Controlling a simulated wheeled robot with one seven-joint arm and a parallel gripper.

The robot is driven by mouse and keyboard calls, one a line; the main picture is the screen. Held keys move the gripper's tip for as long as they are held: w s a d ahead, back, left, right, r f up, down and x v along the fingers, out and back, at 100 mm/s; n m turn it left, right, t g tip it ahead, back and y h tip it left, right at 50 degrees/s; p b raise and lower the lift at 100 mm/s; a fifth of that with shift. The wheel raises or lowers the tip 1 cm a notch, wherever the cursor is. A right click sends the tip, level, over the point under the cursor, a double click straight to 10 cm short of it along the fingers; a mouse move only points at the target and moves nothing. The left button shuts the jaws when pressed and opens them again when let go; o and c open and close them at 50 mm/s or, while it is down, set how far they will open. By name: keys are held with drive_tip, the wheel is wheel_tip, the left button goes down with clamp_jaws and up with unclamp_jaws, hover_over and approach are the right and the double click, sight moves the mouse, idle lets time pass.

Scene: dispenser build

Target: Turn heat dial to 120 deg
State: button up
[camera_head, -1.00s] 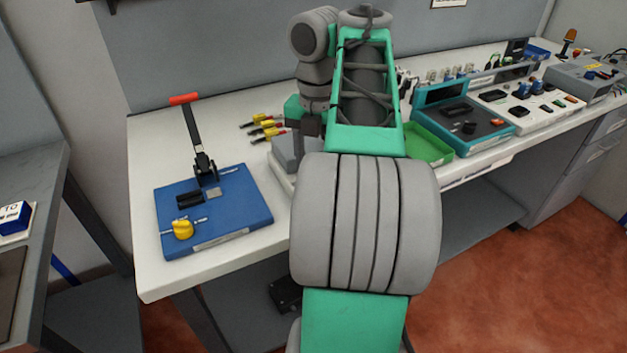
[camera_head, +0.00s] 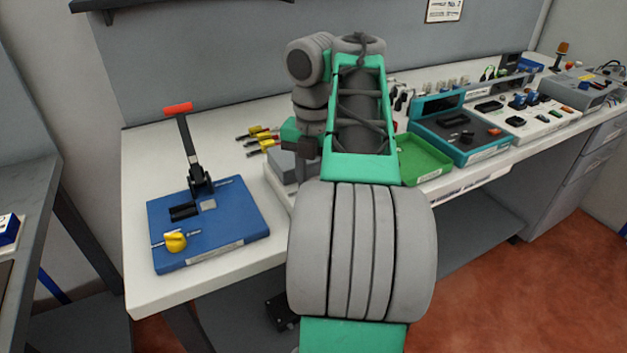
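A blue lever fixture (camera_head: 232,214) lies on the white bench at the left, with its black lever and red handle upright. My gripper (camera_head: 303,148) hangs at the end of my arm, right of the blue fixture and apart from the knob. Its fingers are dark and partly hidden by my arm, so I cannot see whether they are open.
Yellow-handled tools (camera_head: 262,140) lie behind my gripper, and a grey block is below it. A green tray (camera_head: 424,160), a teal station (camera_head: 489,146) and a white station (camera_head: 545,119) stand along the bench to the right. The bench (camera_head: 150,170) around the blue fixture is clear.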

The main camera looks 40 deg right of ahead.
clamp_jaws()
drive_tip(key=shift+m, duration=0.3)
drive_tip(key=m, duration=1.1)
drive_tip(key=shift+m+b, duration=0.3)
drive_tip(key=shift+m, duration=0.1)
drive_tip(key=m, duration=1.1)
drive_tip(key=shift+m, duration=0.3)
